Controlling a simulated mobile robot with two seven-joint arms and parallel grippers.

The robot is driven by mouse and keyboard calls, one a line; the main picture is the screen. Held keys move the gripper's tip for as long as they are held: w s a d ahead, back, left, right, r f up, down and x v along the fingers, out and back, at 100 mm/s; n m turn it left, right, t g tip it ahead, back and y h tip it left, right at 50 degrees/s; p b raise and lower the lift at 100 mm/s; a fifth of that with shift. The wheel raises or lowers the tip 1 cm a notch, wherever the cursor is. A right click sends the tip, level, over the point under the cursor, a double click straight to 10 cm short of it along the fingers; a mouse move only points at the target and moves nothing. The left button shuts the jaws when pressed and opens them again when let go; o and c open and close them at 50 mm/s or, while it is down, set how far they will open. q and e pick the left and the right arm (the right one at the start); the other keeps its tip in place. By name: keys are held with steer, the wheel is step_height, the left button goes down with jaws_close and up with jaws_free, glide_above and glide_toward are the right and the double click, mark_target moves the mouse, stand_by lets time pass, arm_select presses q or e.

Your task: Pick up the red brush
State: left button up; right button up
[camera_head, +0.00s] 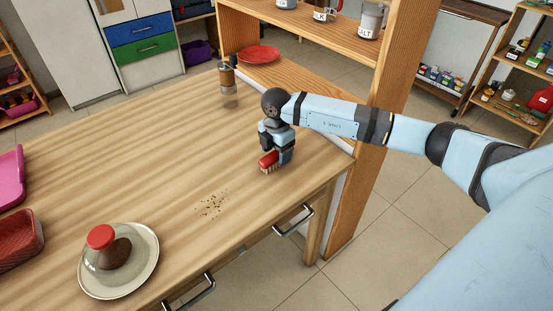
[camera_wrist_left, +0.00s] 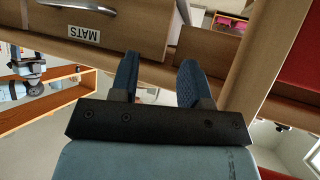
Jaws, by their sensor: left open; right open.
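The red brush (camera_head: 268,161) stands on the wooden table near its right edge, with its red top up and its pale bristles down on the table. My right gripper (camera_head: 276,152) is directly over the brush, with its fingers reaching down around or beside the red top. It is open, and part of the brush is hidden behind it. I cannot tell whether the fingers touch it. My left gripper does not show in the head view. In the left wrist view my left gripper (camera_wrist_left: 156,82) is open and empty, near a drawer front labelled MATS (camera_wrist_left: 85,34).
Dark crumbs (camera_head: 211,205) lie on the table (camera_head: 150,170). A plate (camera_head: 140,280) with a red-topped glass cover over a brown item stands at the front left. Pink (camera_head: 10,178) and red (camera_head: 18,240) trays sit at the left edge. A shelf post (camera_head: 395,90) rises behind my right arm.

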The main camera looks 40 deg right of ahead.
mark_target(276, 153)
steer(key=shift+f, duration=0.7)
steer(key=c, duration=1)
steer(key=shift+r, duration=0.1)
steer(key=shift+c, duration=0.2)
step_height(276, 153, up, 20)
steer(key=p, duration=0.2)
steer(key=shift+o, duration=0.6)
